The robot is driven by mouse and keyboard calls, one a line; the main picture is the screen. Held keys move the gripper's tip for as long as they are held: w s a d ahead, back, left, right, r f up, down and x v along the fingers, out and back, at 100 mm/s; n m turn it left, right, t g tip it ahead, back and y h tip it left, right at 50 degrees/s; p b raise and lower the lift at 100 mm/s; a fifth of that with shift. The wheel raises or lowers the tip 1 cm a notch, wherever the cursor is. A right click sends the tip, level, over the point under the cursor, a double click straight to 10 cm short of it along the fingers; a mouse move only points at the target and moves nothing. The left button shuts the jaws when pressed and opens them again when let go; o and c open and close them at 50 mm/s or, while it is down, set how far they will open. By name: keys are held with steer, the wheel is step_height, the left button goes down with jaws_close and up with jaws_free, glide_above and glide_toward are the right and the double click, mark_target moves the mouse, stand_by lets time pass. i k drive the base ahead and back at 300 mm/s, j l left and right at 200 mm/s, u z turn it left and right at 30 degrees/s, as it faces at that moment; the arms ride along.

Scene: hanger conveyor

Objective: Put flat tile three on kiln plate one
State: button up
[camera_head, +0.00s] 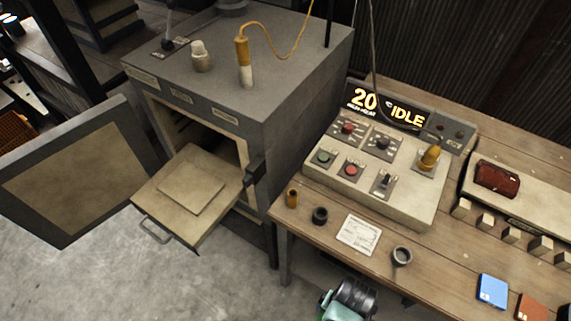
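Flat tiles lie at the table's front right: a blue tile (492,290), an orange-brown tile (531,307), and another cut off by the right edge. I see no readable numbers on them, so I cannot tell which is tile three. A square pale kiln plate (178,187) lies bare on the pulled-out tray (149,202) of the open kiln (290,95). I cannot read a number on it. A teal and black part, probably of my arm, shows at the bottom edge below the table. No gripper fingers show.
The kiln door (75,180) stands open to the left. A control panel (375,180) reading "20" and "IDLE" stands on the wooden table (330,240). A dark red glossy piece (497,178) lies on a pale stand. Small cups and a paper card (358,235) lie in front.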

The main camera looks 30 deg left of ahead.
mark_target(190, 186)
steer(key=j, duration=1.95)
steer(key=i+j, duration=0.1)
steer(key=j, duration=0.25)
steer(key=i+j, duration=0.1)
steer(key=j, duration=0.3)
steer(key=i+j, duration=0.15)
steer(key=j, duration=0.2)
steer(key=i+j, duration=0.1)
steer(key=j, duration=0.25)
